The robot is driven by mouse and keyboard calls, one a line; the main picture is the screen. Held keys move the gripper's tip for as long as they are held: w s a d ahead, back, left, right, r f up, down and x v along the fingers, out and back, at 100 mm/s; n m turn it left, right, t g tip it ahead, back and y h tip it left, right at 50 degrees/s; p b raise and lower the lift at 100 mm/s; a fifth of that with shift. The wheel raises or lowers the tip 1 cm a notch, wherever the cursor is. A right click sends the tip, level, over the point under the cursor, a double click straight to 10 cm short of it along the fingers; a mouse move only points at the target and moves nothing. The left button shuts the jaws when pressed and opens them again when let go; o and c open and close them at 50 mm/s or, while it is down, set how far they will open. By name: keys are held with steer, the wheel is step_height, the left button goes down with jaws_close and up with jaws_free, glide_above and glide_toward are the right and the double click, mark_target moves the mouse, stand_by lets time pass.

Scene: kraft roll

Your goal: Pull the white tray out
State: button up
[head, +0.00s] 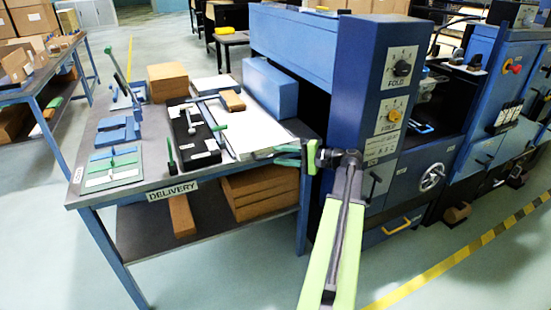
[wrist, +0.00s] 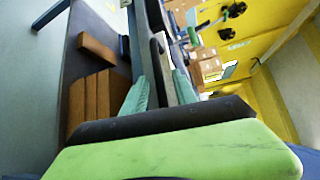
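A flat white sheet-like slab (head: 262,136), which looks like the white tray or a stack of paper on it, lies on the right part of the delivery table. Its right side reaches towards the blue machine. My gripper (head: 287,155) is at the table's front right corner, close to the slab's near corner. Its two green fingers are apart. In the wrist view my gripper (wrist: 161,74) also shows a gap between the fingers, with a pale strip and a dark edge in it. I cannot tell whether either finger touches the tray.
The delivery table (head: 140,196) also carries a black box (head: 193,140), a cardboard block (head: 167,82) and blue and green fixtures. A blue box (head: 270,88) stands behind the slab. The blue machine (head: 375,60) is close on the right. Open floor lies in front.

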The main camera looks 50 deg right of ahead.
steer(key=shift+x, duration=0.95)
jaws_close()
stand_by(0.6)
